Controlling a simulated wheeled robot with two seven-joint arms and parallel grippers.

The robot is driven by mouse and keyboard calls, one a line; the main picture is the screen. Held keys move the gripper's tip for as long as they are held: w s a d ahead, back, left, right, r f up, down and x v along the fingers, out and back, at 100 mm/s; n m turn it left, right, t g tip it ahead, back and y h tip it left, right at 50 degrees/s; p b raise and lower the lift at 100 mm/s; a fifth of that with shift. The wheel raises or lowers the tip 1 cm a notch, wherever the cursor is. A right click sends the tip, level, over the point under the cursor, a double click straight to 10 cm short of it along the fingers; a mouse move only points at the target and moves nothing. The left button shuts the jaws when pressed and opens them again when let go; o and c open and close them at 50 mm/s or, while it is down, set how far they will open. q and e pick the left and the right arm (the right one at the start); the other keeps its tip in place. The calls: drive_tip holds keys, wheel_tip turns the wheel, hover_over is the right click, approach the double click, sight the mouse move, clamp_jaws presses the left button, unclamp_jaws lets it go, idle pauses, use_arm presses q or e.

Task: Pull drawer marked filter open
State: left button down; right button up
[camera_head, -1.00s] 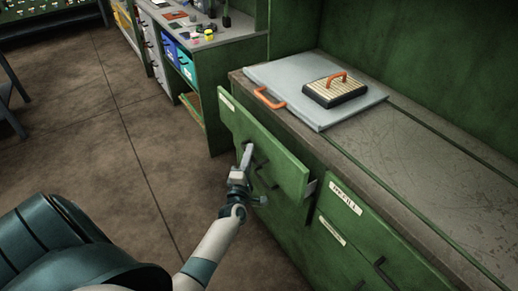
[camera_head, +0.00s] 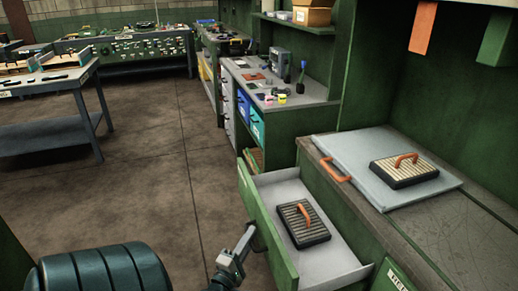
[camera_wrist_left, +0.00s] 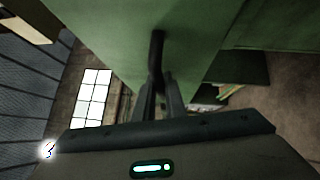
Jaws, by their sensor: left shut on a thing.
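A green drawer (camera_head: 262,228) stands pulled out from the green cabinet in the head view, with its pale inside showing. A ribbed block with an orange handle (camera_head: 303,225) lies in it. The label on this drawer cannot be read here. My left gripper (camera_head: 246,238) is at the outer face of the drawer front, shut on its dark handle. In the left wrist view the fingers (camera_wrist_left: 159,92) close around the dark bar handle (camera_wrist_left: 156,50) on the green front. My right gripper is not in view.
On the worktop above lies a grey board (camera_head: 388,172) with an orange handle, and a second ribbed block (camera_head: 404,170) sits on it. A workbench (camera_head: 280,105) with small items stands beyond. A blue-grey table (camera_head: 45,135) is at left. The brown floor (camera_head: 150,190) between is clear.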

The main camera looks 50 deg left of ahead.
use_arm(q)
drive_tip(key=c, duration=2.1)
unclamp_jaws()
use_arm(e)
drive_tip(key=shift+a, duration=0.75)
use_arm(q)
drive_tip(key=shift+s, duration=0.1)
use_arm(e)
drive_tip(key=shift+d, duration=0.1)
